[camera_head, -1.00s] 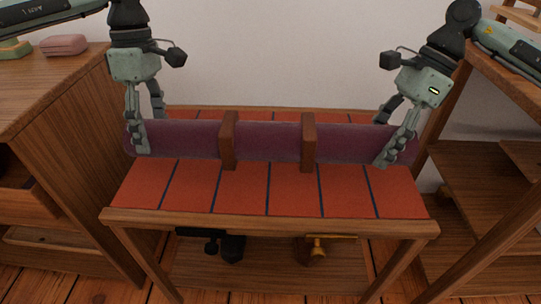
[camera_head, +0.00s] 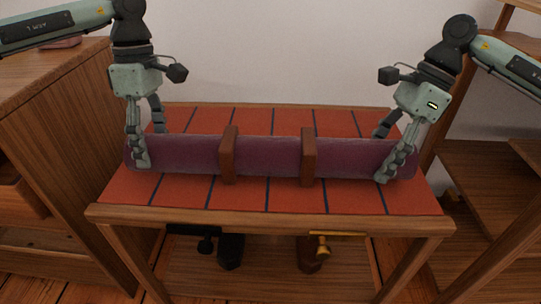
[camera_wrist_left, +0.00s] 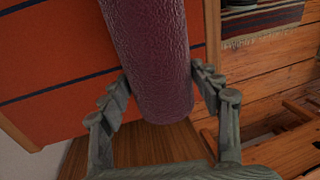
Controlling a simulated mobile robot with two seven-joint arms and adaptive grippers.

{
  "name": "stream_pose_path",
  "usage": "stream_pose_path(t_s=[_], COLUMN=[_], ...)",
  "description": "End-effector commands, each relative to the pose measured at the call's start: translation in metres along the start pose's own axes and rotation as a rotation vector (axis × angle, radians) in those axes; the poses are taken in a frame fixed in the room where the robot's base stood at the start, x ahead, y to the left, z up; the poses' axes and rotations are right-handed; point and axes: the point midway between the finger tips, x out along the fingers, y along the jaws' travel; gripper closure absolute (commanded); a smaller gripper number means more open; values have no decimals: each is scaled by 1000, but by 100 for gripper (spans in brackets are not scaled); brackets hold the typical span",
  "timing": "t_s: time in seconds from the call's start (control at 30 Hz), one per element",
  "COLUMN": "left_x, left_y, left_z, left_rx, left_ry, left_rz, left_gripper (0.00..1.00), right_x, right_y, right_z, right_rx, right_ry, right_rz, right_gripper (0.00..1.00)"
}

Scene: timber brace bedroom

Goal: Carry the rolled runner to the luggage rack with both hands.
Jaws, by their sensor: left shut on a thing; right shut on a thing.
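The rolled runner (camera_head: 266,156) is a long purple roll with two brown straps, lying level across the head view. It also shows end-on in the left wrist view (camera_wrist_left: 150,50). The luggage rack (camera_head: 240,192) has a red-orange top with dark stripes and a wooden frame, and the runner is over this top. I cannot tell whether the runner touches it. My left gripper (camera_head: 149,147) is shut around the runner's left end, with its fingers on either side (camera_wrist_left: 160,95). My right gripper (camera_head: 384,155) is shut on the right end, its far finger partly hidden.
A wooden cabinet (camera_head: 60,130) with a pink item (camera_head: 62,43) on top stands close at left. A wooden shelf unit (camera_head: 490,165) stands close at right. Dark and brass-coloured items (camera_head: 318,250) show below the rack's front edge. A white wall is behind.

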Motion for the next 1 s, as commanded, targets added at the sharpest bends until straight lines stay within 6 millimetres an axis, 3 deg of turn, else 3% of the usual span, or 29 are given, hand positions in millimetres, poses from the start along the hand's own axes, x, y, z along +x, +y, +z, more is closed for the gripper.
stream_pose_path(t_s=[0.27, 0.3, 0.43, 0.77, 1.0], left_x=[10, 11, 11, 10, -7], left_y=[2, 2, 2, 2, -1], left_z=[1, 0, 0, 0, 0], left_rx=[0, 0, 0, 0, 0], left_ry=[-2, -1, 0, 0, 0], left_rz=[3, 0, 0, 0, 0], left_gripper=[97, 34, 17, 16, 16], right_x=[10, 10, 10, 9, -7], right_y=[-2, -2, -2, -2, 1], right_z=[-2, -3, -4, -4, 2], right_rx=[-3, -1, -1, 1, 1], right_ry=[-5, -2, -2, -1, -1], right_rz=[-2, 1, 1, -1, -2], right_gripper=[98, 34, 18, 17, 17])
